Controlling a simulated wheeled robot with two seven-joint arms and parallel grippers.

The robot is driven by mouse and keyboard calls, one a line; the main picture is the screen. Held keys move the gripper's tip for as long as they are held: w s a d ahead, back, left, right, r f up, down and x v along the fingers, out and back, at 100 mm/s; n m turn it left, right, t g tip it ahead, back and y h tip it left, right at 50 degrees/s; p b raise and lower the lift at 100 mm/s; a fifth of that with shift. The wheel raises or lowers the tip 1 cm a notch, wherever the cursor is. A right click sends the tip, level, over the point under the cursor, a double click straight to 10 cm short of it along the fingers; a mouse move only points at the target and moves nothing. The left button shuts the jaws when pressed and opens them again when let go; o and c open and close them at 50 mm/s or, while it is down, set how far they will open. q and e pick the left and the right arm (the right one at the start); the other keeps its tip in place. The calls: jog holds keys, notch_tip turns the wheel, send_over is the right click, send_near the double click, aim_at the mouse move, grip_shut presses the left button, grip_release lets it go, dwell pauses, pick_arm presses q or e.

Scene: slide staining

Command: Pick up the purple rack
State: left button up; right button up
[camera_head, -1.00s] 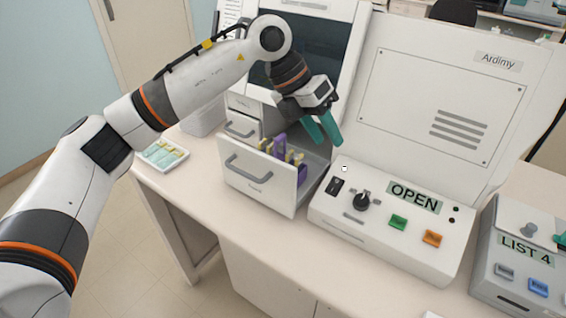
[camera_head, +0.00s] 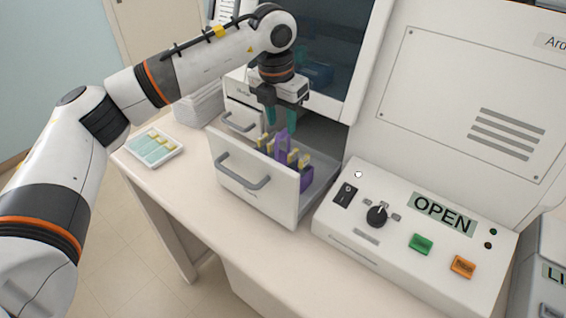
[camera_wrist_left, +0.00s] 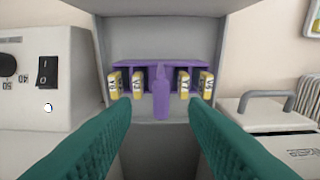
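The purple rack (camera_head: 283,143) stands in the open drawer (camera_head: 252,194) of the white machine and holds several slides with yellow labelled ends. In the left wrist view the rack (camera_wrist_left: 161,92) is centred ahead, with its upright handle in the middle and yellow ends on both sides. My left gripper (camera_head: 280,122) points down just above the rack. In the left wrist view its green fingers (camera_wrist_left: 160,125) are spread apart on either side of the handle, with nothing between them. The lower rack is hidden by the drawer front. My right gripper is not in view.
A control panel (camera_head: 395,225) with an OPEN label, knob, switch and buttons stands close on the right. A tray of slides (camera_head: 155,147) sits on the table at left.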

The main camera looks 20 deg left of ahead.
aim_at(283, 132)
pick_arm(q)
jog(key=shift+w+f+p, duration=0.1)
jog(key=shift+f+p, duration=0.7)
jog(key=shift+f, duration=0.15)
notch_tip(283, 132, down, 2)
jog(key=shift+w+f, duration=0.15)
jog(key=shift+f+p, duration=0.3)
jog(key=shift+d, duration=0.1)
grip_shut()
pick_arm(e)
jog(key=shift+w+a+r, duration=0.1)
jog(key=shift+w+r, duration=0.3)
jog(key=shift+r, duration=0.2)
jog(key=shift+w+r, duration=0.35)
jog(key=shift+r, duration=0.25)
